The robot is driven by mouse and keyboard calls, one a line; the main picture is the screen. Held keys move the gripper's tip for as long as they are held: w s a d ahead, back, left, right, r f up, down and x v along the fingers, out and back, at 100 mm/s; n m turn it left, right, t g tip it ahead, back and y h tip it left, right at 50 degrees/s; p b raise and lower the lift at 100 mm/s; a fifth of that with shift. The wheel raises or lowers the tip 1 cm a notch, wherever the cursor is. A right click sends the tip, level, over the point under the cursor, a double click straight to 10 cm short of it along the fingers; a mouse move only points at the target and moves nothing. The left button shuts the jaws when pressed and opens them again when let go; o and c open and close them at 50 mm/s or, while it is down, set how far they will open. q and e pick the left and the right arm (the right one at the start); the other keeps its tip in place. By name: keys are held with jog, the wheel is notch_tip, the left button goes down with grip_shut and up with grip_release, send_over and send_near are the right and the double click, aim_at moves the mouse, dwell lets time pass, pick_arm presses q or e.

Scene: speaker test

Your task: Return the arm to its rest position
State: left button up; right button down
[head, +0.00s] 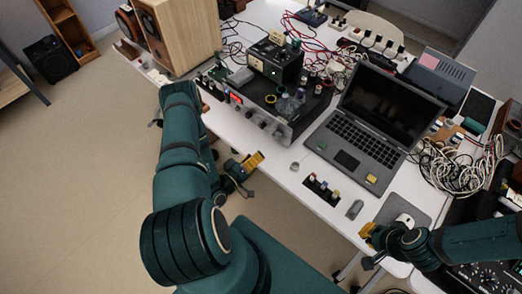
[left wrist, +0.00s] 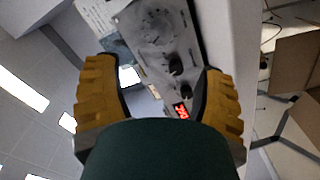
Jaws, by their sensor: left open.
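My left arm (head: 182,165) comes in from the left and bends down in front of the white table. My left gripper (head: 247,168) has yellow fingers and hangs beside the table's front edge, over the floor. In the left wrist view the left gripper (left wrist: 158,68) has its fingers wide apart with nothing held between them. Beyond the fingers is the panel of a grey instrument (left wrist: 160,35) with knobs and a red display. My right gripper (head: 370,243) is at the table's front right, beside a computer mouse (head: 404,220); whether its fingers are open is too small to tell.
The white table (head: 262,150) carries a wooden speaker (head: 180,30), a grey amplifier (head: 262,122), an open laptop (head: 358,130) and tangled cables (head: 460,165). A small dark block with colored knobs (head: 322,189) lies near the front edge. Open floor (head: 75,180) is at the left.

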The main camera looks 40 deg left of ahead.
pick_arm(q)
jog(key=shift+s, duration=0.2)
dwell(0.4)
jog(key=d+h, duration=0.2)
jog(key=w+d+g+h, duration=0.1)
jog(key=d+h, duration=0.1)
jog(key=d, duration=0.1)
jog(key=d+g+h+b, duration=0.1)
jog(key=d, duration=0.2)
jog(key=shift+w+r+m+h, duration=0.15)
jog(key=shift+r+m+h, duration=0.15)
jog(key=shift+r+h, duration=0.1)
jog(key=s+d+m+g+h+b, duration=0.1)
jog(key=s+d+m+g+h, duration=0.15)
jog(key=d+g+h, duration=0.5)
jog(key=s+d+f+m+g+y+b, duration=0.1)
jog(key=s+d+m+g+y+b, duration=0.35)
jog(key=s+g, duration=0.8)
jog(key=w+d+m+t+y, duration=0.1)
jog(key=w+d+t+y, duration=0.2)
jog(key=w+t+y, duration=0.3)
jog(key=w, duration=0.3)
jog(key=shift+w+r+y, duration=0.2)
jog(key=shift+w+y, duration=0.05)
jog(key=shift+y, duration=0.05)
